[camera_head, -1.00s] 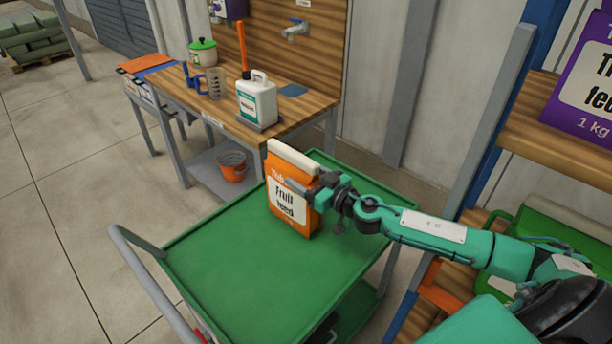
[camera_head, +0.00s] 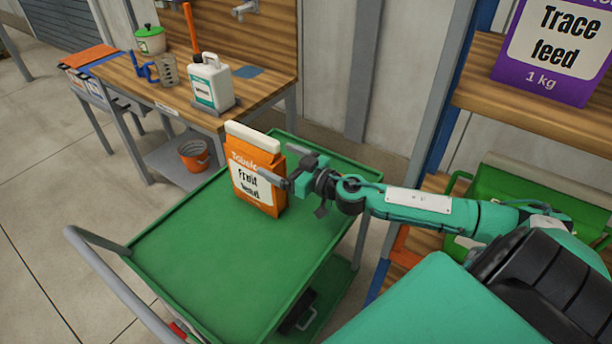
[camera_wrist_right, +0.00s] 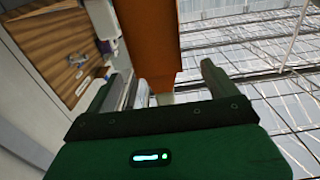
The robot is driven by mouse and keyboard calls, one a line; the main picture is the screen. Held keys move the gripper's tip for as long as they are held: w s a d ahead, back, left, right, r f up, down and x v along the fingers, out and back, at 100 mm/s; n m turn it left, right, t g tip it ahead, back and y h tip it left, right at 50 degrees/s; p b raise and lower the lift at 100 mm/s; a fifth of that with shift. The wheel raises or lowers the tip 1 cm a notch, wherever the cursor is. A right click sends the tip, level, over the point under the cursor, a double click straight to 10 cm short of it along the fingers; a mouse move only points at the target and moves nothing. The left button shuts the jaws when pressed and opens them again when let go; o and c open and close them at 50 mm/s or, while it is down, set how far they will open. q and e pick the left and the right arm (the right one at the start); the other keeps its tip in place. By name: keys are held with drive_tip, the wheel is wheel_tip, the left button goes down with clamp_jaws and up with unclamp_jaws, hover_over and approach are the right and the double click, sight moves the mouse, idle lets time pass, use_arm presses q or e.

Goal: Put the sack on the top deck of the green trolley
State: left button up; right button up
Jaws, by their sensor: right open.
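The orange sack (camera_head: 257,190) with a white top and a "Fruit feed" label stands upright on the top deck of the green trolley (camera_head: 215,255), near its far edge. My right gripper (camera_head: 282,167) is open at the sack's right side. One finger overlaps the sack's label face in the head view, and the other shows beyond its right edge. In the right wrist view the sack (camera_wrist_right: 148,40) is between and ahead of the open fingers (camera_wrist_right: 160,85). Whether a finger touches it, I cannot tell. My left gripper is not in view.
A wooden bench (camera_head: 262,92) with a white jug (camera_head: 211,82) stands behind the trolley. An orange bucket (camera_head: 194,155) is on its lower shelf. A shelf with a purple "Trace feed" box (camera_head: 552,50) is on the right. The deck's front and left are clear.

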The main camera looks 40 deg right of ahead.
drive_tip(key=shift+s+d+f, duration=0.15)
drive_tip(key=shift+s, duration=0.4)
drive_tip(key=shift+b+v, duration=0.6)
drive_tip(key=shift+v, duration=0.6)
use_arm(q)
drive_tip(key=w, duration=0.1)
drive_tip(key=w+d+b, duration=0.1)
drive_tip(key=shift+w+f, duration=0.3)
use_arm(e)
drive_tip(key=v, duration=0.4)
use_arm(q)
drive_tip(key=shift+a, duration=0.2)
